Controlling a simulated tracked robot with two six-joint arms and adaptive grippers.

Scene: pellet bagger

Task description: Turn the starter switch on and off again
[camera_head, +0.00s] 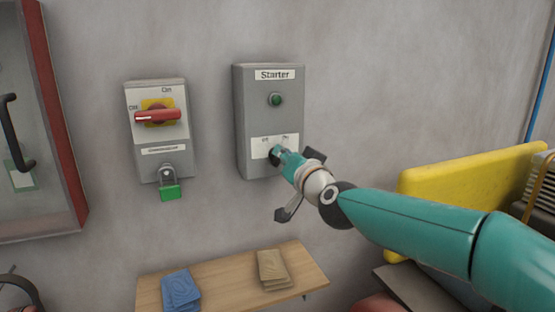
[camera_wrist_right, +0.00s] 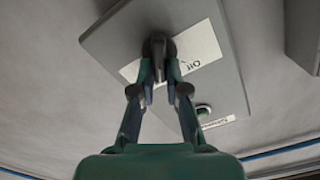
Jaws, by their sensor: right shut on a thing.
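The grey Starter box (camera_head: 243,110) hangs on the wall, with a green round button or lamp (camera_head: 277,100) under its label. The starter switch is a dark knob (camera_wrist_right: 158,44) on the box's lower white label (camera_head: 260,143). My right gripper (camera_head: 278,156) reaches it from the lower right and hides most of it in the head view. In the right wrist view, the fingers of my right gripper (camera_wrist_right: 158,74) are shut on the knob. "Off" shows beside the knob there. I cannot tell which way the switch is turned. My left gripper is not in view.
A grey box with a red rotary handle (camera_head: 158,116) and a green padlock (camera_head: 170,192) hangs to the left. A wooden shelf (camera_head: 225,285) below holds blue (camera_head: 180,289) and tan (camera_head: 272,269) folded items. A yellow panel (camera_head: 440,190) stands at the right.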

